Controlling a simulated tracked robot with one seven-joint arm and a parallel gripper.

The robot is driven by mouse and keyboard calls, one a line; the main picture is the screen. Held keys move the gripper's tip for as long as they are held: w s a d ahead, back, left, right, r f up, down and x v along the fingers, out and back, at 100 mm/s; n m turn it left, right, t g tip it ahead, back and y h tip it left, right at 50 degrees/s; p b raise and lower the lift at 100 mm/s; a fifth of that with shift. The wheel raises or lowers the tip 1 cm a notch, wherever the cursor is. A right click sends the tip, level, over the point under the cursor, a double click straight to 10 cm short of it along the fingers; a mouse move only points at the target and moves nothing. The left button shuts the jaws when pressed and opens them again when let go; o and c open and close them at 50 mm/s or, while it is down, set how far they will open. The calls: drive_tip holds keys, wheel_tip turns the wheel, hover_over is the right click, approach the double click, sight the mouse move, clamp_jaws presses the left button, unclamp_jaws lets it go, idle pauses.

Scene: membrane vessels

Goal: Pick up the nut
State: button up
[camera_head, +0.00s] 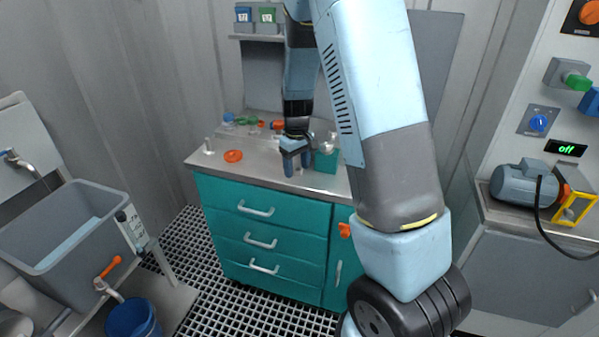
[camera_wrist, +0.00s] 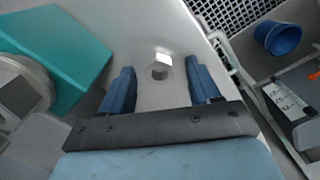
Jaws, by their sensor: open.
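In the wrist view a small pale metal nut (camera_wrist: 159,70), with a dark hole, is on the grey countertop (camera_wrist: 150,20). My gripper (camera_wrist: 161,84) is open, with one blue finger on each side of the nut and gaps between. In the head view my gripper (camera_head: 294,166) points down over the counter above the teal drawer cabinet (camera_head: 262,225). I cannot make out the nut clearly there. The exact height of the fingertips above the counter is hard to tell.
A teal box (camera_head: 326,161) stands close to the right of my gripper; it also shows in the wrist view (camera_wrist: 60,50). An orange ring (camera_head: 233,156) lies to the left on the counter. Several small coloured parts are at the back. A grey sink (camera_head: 75,240) stands at left.

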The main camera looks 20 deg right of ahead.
drive_tip(key=c, duration=1.1)
drive_tip(key=shift+c, duration=0.2)
drive_tip(key=shift+r, duration=0.4)
wheel_tip(320, 180, up, 2)
drive_tip(key=shift+r, duration=0.25)
drive_tip(key=s+d+r, duration=0.6)
drive_tip(key=s+r, duration=0.3)
drive_tip(key=s, duration=0.3)
drive_tip(key=shift+s+d+r, duration=0.2)
drive_tip(key=shift+d+r, duration=0.1)
drive_tip(key=shift+d, duration=0.1)
